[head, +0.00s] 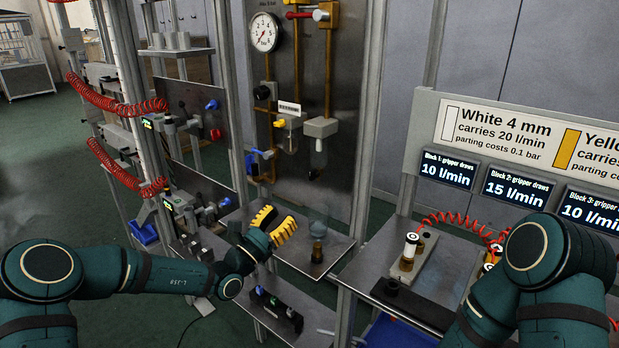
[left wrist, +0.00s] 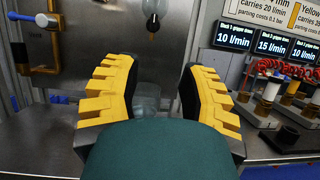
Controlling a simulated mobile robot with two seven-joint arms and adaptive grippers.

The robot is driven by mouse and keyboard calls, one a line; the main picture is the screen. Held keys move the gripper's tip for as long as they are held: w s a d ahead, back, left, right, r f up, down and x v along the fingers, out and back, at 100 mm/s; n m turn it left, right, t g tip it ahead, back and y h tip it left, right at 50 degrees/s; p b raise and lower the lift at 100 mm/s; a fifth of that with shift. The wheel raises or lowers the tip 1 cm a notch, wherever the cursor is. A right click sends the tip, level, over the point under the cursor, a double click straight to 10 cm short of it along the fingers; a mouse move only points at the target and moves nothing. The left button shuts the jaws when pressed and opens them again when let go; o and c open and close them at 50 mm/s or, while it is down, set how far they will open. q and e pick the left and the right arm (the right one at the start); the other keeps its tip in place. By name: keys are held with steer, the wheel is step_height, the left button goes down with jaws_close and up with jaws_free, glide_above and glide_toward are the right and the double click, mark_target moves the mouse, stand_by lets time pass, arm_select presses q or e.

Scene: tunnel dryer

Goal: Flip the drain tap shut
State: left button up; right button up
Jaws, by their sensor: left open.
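A tap with a blue lever (head: 262,153) sits low on the left of the upright metal panel, on a brass pipe. It also shows at the top left of the left wrist view, where its blue lever (left wrist: 22,17) points left above a brass elbow. My right gripper is out of view.
A clear jar (head: 318,222) stands on the metal shelf (head: 290,252) just past my left fingers. A gauge (head: 264,32) and a red-handled valve (head: 300,15) are higher on the panel. A bench with hose couplings (head: 411,245) is to the right.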

mark_target(310, 176)
arm_select(q)
steer(key=shift+n+t, duration=0.3)
steer(key=shift+t, duration=0.1)
steer(key=x, duration=0.4)
steer(key=b+x, duration=0.1)
steer(key=x, duration=0.9)
steer(key=shift+w+a+r, duration=0.1)
steer(key=shift+w+a, duration=0.1)
steer(key=shift+a, duration=0.2)
steer(key=shift+o, duration=0.2)
jaws_close()
